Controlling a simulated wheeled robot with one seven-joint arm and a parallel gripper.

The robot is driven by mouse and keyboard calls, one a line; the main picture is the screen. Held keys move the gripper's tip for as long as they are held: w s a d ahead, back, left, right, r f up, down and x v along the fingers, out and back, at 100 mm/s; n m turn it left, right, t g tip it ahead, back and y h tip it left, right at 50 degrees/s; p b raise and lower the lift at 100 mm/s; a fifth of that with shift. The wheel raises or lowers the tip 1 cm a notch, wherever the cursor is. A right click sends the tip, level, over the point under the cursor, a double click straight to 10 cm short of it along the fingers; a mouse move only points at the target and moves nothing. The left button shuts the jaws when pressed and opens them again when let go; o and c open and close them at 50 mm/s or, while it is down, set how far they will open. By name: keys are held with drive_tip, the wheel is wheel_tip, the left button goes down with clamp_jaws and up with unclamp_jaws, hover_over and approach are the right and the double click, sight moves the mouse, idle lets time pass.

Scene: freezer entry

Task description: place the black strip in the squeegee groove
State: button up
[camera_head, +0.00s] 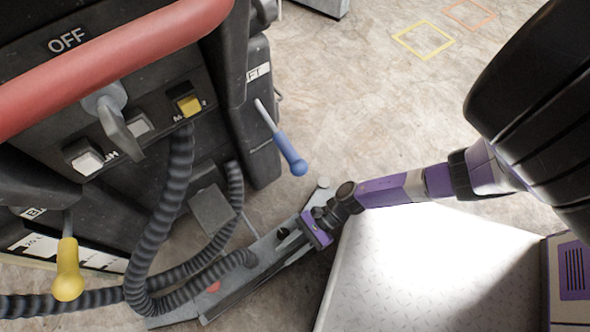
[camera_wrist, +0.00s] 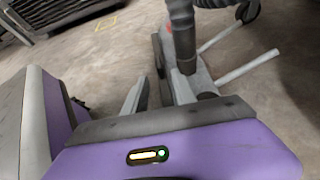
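The grey squeegee (camera_head: 275,240) lies on the floor beside the machine, with ribbed hoses running to it. A long dark strip (camera_head: 258,284), seemingly the black strip, runs along its lower right side. I cannot tell whether it sits in the groove. My gripper (camera_head: 305,238) is low over the squeegee's right end. In the wrist view, my gripper's grey fingers (camera_wrist: 160,92) stand apart, with floor showing beside the left one. A dark strip-like edge (camera_wrist: 160,60) shows beyond and between them. The fingertips are partly hidden, and contact is unclear.
The black machine (camera_head: 130,110) with a red bar (camera_head: 130,60) fills the left. A blue-handled lever (camera_head: 290,155) and a yellow knob (camera_head: 67,270) stick out. A pale metal platform (camera_head: 420,270) is at the lower right. Floor is clear at the upper right.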

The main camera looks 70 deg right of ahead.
drive_tip(key=s+d+r+n+t+h, duration=0.1)
drive_tip(key=r+n+h, duration=0.4)
drive_tip(key=r+n, duration=0.7)
drive_tip(key=s+d+r+n+t+h, duration=0.1)
drive_tip(key=s+r+n+t+h, duration=0.2)
drive_tip(key=r+n, duration=1)
wheel_tip(320, 180, up, 12)
drive_tip(key=t+h, duration=0.2)
drive_tip(key=t, duration=0.1)
drive_tip(key=shift+d+h, duration=0.15)
drive_tip(key=shift+h, duration=0.15)
drive_tip(key=shift+s+r, duration=0.1)
wheel_tip(320, 180, up, 38)
drive_tip(key=p, duration=3.8)
